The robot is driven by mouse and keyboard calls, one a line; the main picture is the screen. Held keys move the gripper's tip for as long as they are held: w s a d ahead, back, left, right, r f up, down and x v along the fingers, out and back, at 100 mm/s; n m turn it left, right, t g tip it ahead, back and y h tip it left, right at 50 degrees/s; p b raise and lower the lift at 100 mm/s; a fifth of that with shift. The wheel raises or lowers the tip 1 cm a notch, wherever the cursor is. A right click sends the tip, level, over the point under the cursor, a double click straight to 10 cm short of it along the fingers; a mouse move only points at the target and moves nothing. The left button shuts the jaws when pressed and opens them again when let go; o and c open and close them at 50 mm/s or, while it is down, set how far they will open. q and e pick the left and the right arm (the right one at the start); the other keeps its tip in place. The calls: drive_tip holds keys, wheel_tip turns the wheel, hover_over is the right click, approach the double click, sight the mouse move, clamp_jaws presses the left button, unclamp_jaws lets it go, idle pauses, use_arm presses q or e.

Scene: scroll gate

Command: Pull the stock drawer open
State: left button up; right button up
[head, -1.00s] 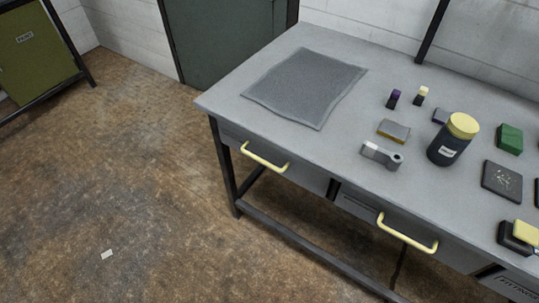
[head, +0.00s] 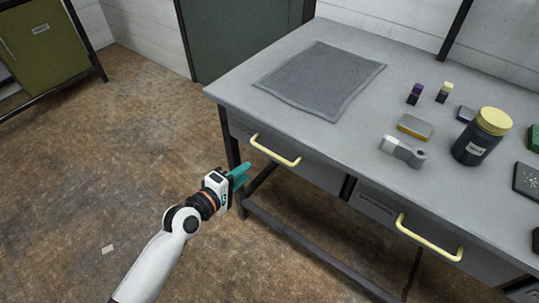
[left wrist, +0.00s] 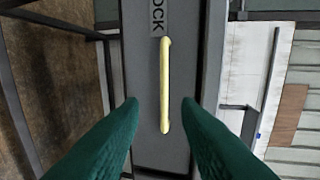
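The stock drawer (head: 318,174) is the left drawer under the grey workbench, and its front looks flush with the bench. Its yellow bar handle (head: 275,151) runs along the front. In the left wrist view the handle (left wrist: 165,85) shows upright in the picture, beside a label ending in "OCK" (left wrist: 158,17). My left gripper (head: 243,174) is in front of the bench, just left of and below the handle in the head view. Its green fingers (left wrist: 160,103) are spread apart and empty, with the handle between them in the picture, seemingly ahead of the tips. My right gripper is out of view.
A second drawer with a yellow handle (head: 429,239) is to the right. On the bench (head: 235,92) are a grey mat (head: 322,80), a yellow-lidded jar (head: 480,137) and several small items. Dark bench legs and a low rail stand below.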

sight(268, 153)
use_arm(q)
drive_tip(key=x, duration=0.6)
drive_tip(key=b+x, duration=0.1)
drive_tip(key=x, duration=0.5)
drive_tip(key=shift+r, duration=0.25)
drive_tip(key=shift+c, duration=0.3)
clamp_jaws()
